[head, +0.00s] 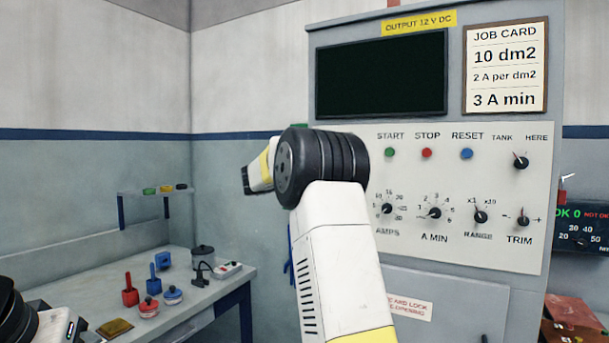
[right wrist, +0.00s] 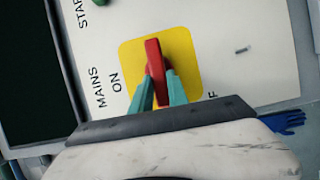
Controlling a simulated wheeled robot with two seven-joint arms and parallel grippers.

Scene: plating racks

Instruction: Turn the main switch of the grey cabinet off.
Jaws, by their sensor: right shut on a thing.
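The grey cabinet (head: 455,65) stands at the right of the head view, with a dark screen and a white control panel. In the right wrist view its main switch is a red handle (right wrist: 153,60) on a yellow plate (right wrist: 185,55). "MAINS" and "ON" are printed left of the plate; an "F" shows at its lower right. My right gripper (right wrist: 157,88) is shut on the red handle, a teal finger on each side. The handle runs roughly up and down in that view. In the head view my right arm hides the switch. My left gripper is not in view.
Start, stop and reset buttons and several knobs (head: 435,213) sit on the panel right of my arm. A blue glove (right wrist: 282,121) hangs beside the cabinet.

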